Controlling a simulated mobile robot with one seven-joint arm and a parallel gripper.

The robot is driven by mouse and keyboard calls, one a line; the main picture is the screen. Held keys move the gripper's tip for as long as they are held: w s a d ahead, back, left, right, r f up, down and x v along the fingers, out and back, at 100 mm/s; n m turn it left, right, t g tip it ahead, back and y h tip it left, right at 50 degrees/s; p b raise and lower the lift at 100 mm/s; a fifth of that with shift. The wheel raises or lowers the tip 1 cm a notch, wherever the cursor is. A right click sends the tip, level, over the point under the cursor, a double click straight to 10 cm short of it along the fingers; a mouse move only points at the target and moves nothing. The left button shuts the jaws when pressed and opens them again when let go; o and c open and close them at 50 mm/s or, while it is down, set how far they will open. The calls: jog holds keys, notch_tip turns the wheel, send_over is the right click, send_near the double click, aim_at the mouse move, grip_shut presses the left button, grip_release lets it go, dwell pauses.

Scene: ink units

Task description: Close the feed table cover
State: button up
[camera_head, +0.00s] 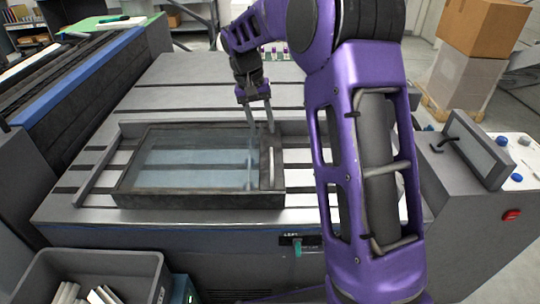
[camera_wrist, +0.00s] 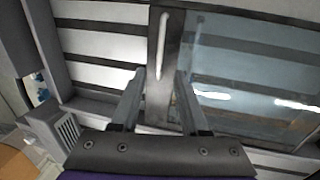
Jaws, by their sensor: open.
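The feed table cover (camera_head: 140,196) is a dark-framed, clear bluish panel on the slatted grey table, in the middle of the head view. Its pale bar handle (camera_head: 271,167) stands on the frame's right side. In the wrist view the handle (camera_wrist: 162,48) runs up the dark frame strip, with the clear panel (camera_wrist: 240,70) to its right. My gripper (camera_head: 261,131) is open and points down at the far end of the handle. In the wrist view my fingertips (camera_wrist: 161,73) lie on either side of the handle's lower end; I cannot tell whether they reach its depth.
Bare slats (camera_wrist: 100,45) lie beside the cover's handle side. A grey raised rail (camera_head: 97,180) runs along the table's left. A control panel (camera_head: 475,145) stands at right, a grey bin (camera_head: 140,262) at front left. Cardboard boxes (camera_head: 484,25) are behind at right.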

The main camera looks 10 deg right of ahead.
aim_at(271, 160)
jog(key=f, duration=0.3)
jog(key=d+f, duration=0.1)
jog(key=f, duration=0.2)
jog(key=d+f, duration=0.1)
jog(key=f, duration=0.3)
jog(key=shift+s+f+b, duration=0.1)
jog(key=shift+s+b, duration=0.1)
jog(key=shift+b, duration=0.2)
grip_shut()
dwell(0.8)
